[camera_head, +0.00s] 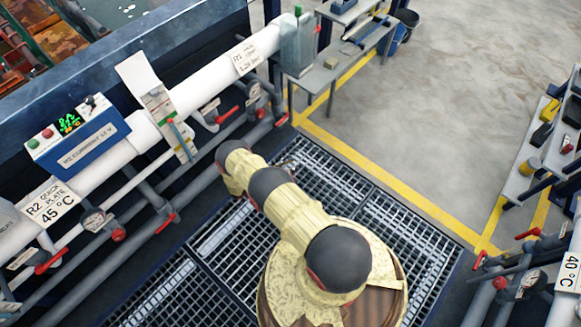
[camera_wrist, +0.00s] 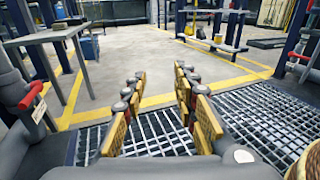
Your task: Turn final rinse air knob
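No knob can be read as the final rinse air knob. In the head view, red knobs and levers sit on the grey pipes at left: a round red knob (camera_head: 119,235), another round red knob (camera_head: 260,114), and a red lever (camera_head: 228,114). More red valve handles (camera_head: 528,233) show at the lower right. My gripper (camera_wrist: 159,72) is open and empty in the wrist view, with clear floor beyond its fingers. A red handle (camera_wrist: 31,95) on a grey pipe stands to its left, apart from it. In the head view my arm mostly hides the gripper.
A dark grating (camera_head: 215,240) covers the floor around my base. White pipes (camera_head: 195,85) with a blue control box (camera_head: 85,140) run along the left. A grey bench (camera_head: 345,60) stands at the top, a shelf (camera_head: 520,180) at right. The concrete floor (camera_head: 440,120) between is clear.

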